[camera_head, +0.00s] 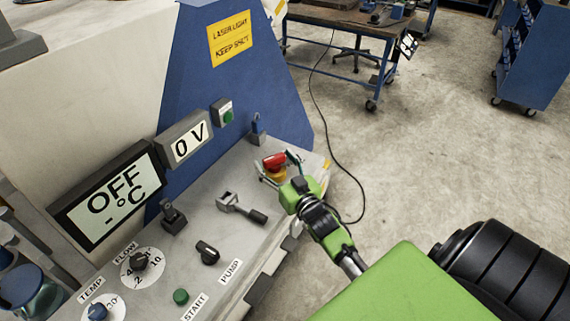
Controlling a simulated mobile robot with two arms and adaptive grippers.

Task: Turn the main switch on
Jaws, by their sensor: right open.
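A red handle on a yellow base (275,160), which looks like the main switch, sits at the far right end of the grey control panel (225,185). My green right gripper (278,167) is open at this switch, with one finger on each side of it. I cannot tell whether the fingers touch it. The gripper body hides the near side of the switch. The large display (108,197) reads "OFF" and "- °C". The smaller display (187,143) reads "0 V". My left gripper is not in view.
The panel also holds a black-handled lever (243,207), a black rotary knob (207,252), a green START button (181,296) and the FLOW dial (141,261). A blue upright plate (240,90) stands behind. A cable (330,130) lies on the open floor to the right.

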